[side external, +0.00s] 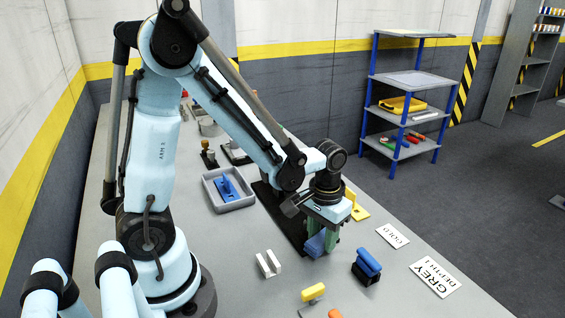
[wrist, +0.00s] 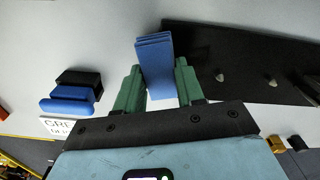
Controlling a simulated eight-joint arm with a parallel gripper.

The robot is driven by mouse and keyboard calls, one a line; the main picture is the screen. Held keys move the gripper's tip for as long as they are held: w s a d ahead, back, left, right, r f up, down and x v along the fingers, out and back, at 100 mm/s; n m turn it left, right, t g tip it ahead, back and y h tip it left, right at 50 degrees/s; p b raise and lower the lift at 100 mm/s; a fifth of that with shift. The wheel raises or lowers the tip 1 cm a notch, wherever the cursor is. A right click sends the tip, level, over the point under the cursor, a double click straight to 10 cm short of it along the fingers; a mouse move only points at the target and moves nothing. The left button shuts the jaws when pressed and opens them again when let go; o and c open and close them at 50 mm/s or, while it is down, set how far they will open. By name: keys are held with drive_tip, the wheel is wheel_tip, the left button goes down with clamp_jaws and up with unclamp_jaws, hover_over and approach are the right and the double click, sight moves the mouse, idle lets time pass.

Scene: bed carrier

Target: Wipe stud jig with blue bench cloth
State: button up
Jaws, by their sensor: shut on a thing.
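The blue bench cloth (side external: 315,243) is a folded blue pad. My gripper (side external: 324,240) is shut on it with its green fingers, low over the near end of the stud jig. In the wrist view the cloth (wrist: 153,55) stands out between the fingertips of my gripper (wrist: 158,76). The stud jig (wrist: 245,45) is a long dark plate with small metal studs, to the right of the cloth in that view. Its dark plate (side external: 292,229) is partly hidden by my arm in the side view. I cannot tell whether the cloth touches it.
A blue-and-black block (side external: 367,266) and white cards (side external: 435,280) lie to the right. A white bracket (side external: 268,263) and a yellow-topped piece (side external: 313,292) are in front. A yellow piece (side external: 355,206) stands behind my gripper. A grey tray (side external: 235,205) holds a blue-handled piece.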

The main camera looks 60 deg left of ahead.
sight(303, 227)
drive_tip(key=shift+s+a+f, duration=0.1)
drive_tip(key=shift+s+f, duration=0.05)
drive_tip(key=shift+s, duration=0.35)
clamp_jaws()
drive_tip(key=shift+a, duration=1.55)
drive_tip(key=shift+w+a, duration=0.1)
drive_tip(key=shift+a, duration=1.65)
drive_tip(key=shift+w+r, duration=0.1)
drive_tip(key=shift+r, duration=1.45)
drive_tip(key=shift+d+r, duration=0.15)
drive_tip(key=shift+r, duration=1.3)
drive_tip(key=shift+r, duration=0.1)
drive_tip(key=shift+r, duration=1.4)
